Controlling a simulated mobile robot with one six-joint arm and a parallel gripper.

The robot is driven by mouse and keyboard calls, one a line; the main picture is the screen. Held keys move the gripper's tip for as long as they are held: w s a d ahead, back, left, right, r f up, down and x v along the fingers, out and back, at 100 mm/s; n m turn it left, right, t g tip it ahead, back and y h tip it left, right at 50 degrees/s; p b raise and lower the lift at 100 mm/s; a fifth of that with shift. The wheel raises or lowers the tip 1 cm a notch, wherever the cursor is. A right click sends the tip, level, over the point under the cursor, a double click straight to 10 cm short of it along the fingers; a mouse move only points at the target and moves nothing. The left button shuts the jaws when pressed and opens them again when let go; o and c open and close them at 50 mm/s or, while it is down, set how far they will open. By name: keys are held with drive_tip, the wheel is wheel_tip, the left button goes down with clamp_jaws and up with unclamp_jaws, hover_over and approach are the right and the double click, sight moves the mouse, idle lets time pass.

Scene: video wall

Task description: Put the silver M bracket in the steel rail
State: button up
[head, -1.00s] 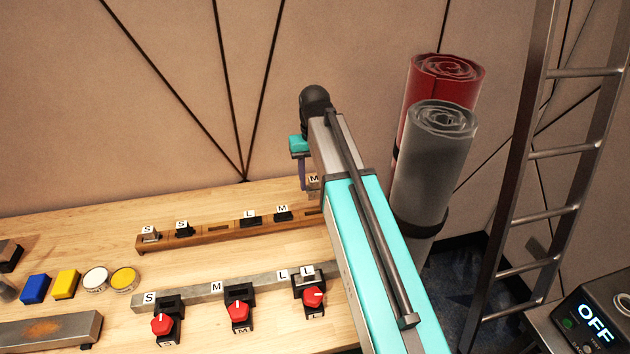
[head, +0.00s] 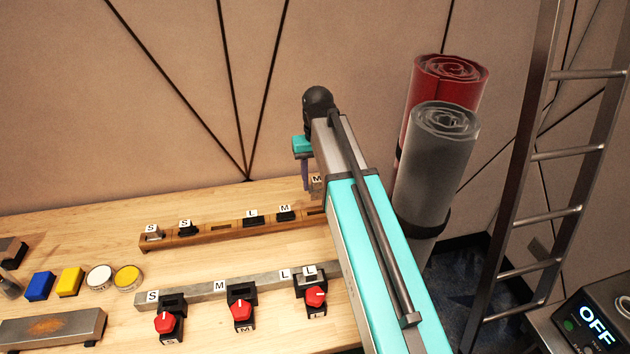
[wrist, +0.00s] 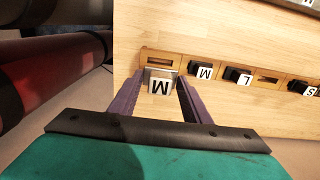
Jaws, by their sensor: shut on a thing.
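The silver M bracket (wrist: 160,84) with its white M label is between the purple fingers of my gripper (wrist: 152,92) in the wrist view. My gripper is shut on it at the right end of the wooden rail (head: 225,234). In the head view my gripper (head: 305,172) is partly hidden by my arm, and only the M label shows beside it. I cannot tell whether the bracket is clear of the wooden rail. The steel rail (head: 255,282) lies nearer, with S, M and L labels and red-knobbed clamps; the M clamp (head: 240,300) looks empty.
Black brackets and one silver S bracket (head: 153,234) stand on the wooden rail. A silver L bracket (head: 310,277) sits at the steel rail's right clamp. Blue and yellow blocks lie left. Rolled mats (head: 435,165) and a ladder (head: 520,210) stand right.

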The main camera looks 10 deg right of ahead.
drive_tip(key=shift+s, duration=0.1)
drive_tip(key=n, duration=0.1)
drive_tip(key=s+n, duration=0.1)
drive_tip(key=n, duration=0.1)
drive_tip(key=shift+s+f+b, duration=0.1)
drive_tip(key=shift+f+b, duration=0.2)
drive_tip(key=shift+f, duration=0.1)
drive_tip(key=shift+s+f+n, duration=0.15)
drive_tip(key=shift+s+n, duration=0.1)
drive_tip(key=shift+n, duration=0.45)
drive_tip(key=shift+s+f+n, duration=0.1)
drive_tip(key=shift+s+n, duration=0.1)
drive_tip(key=shift+n, duration=0.5)
drive_tip(key=shift+s, duration=0.15)
